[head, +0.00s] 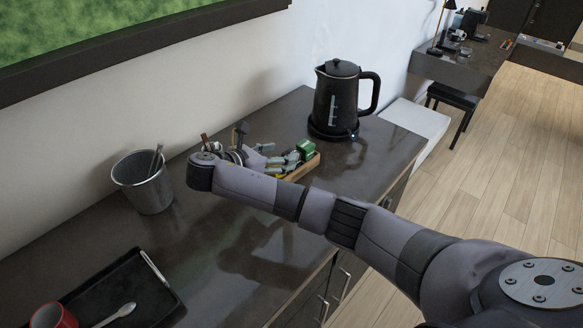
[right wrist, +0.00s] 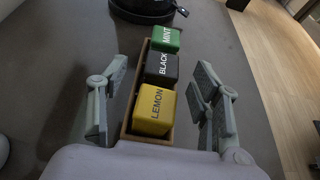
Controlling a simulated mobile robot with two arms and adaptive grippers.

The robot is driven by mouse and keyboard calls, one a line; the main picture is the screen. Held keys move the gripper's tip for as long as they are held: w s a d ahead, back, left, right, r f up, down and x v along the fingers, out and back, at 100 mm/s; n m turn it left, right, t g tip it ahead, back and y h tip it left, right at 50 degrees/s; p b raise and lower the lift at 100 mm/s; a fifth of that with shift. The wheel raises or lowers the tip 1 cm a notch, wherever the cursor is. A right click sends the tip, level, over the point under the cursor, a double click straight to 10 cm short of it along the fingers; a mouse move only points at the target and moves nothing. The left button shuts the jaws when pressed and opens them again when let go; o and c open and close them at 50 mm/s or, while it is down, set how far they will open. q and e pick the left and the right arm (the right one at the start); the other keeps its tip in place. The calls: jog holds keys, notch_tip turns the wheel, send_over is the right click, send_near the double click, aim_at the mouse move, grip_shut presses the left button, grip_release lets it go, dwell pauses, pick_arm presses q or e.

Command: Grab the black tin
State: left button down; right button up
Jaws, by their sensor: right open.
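The black tin (right wrist: 161,68), labelled BLACK, stands in a narrow wooden tray (right wrist: 127,122) in the right wrist view. It sits between the green MINT tin (right wrist: 166,39) and the yellow LEMON tin (right wrist: 153,111). My right gripper (right wrist: 160,76) is open, with one finger on each side of the tray and a gap to the tins. In the head view my right gripper (head: 270,152) is over the tray (head: 303,171). The green tin (head: 306,148) shows there, but the black tin is hidden or cannot be made out. My left gripper is not in view.
A black kettle (head: 338,100) stands on its base just beyond the tray. A grey bin (head: 143,183) is to the left. A black tray (head: 128,285) with a red mug (head: 53,317) and a spoon (head: 115,315) lies at front left. The counter (head: 215,240) between is clear.

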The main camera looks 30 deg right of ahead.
jog(key=x, duration=0.5)
jog(key=shift+s+d+f+p, duration=0.1)
jog(key=shift+s+f+p, duration=0.2)
jog(key=shift+p, duration=0.1)
jog(key=c, duration=1.2)
jog(key=shift+c, duration=0.3)
jog(key=shift+w+r, duration=0.1)
jog(key=shift+r, duration=0.05)
